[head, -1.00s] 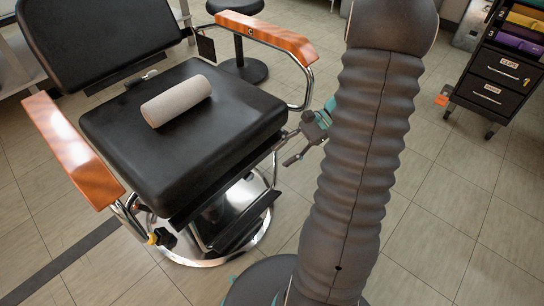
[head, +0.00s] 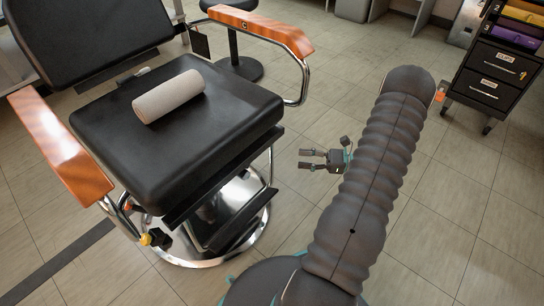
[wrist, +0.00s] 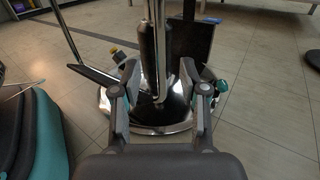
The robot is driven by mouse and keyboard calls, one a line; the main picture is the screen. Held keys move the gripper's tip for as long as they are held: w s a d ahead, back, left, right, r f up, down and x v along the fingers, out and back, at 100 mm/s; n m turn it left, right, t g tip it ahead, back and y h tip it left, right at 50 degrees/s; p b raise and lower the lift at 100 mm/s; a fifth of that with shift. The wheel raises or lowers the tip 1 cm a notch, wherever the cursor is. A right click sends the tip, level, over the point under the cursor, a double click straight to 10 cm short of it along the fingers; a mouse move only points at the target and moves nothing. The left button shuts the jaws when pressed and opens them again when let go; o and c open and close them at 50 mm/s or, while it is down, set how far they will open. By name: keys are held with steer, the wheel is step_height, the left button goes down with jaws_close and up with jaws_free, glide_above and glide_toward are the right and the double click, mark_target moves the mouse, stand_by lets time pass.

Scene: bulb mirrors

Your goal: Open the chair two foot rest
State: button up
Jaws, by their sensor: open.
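The black foot rest (head: 240,222) hangs on chrome tubing below the front of the black-seated chair (head: 185,150), low over its round chrome base. In the wrist view the foot rest (wrist: 97,75) is a dark bar on a chrome tube, left of the chair's column. My gripper (head: 305,159) is open and empty, right of the chair, with its fingers pointing left toward it. It is apart from the foot rest. In the wrist view the open fingers (wrist: 158,80) frame the chrome column and base behind them.
A grey roll (head: 168,96) lies on the seat. Wooden armrests (head: 60,145) flank it. A drawer cart (head: 492,80) stands at the back right. A stool (head: 237,66) is behind the chair.

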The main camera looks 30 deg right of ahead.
steer(key=x, duration=1.1)
steer(key=shift+b, duration=0.3)
steer(key=shift+w, duration=0.1)
jaws_close()
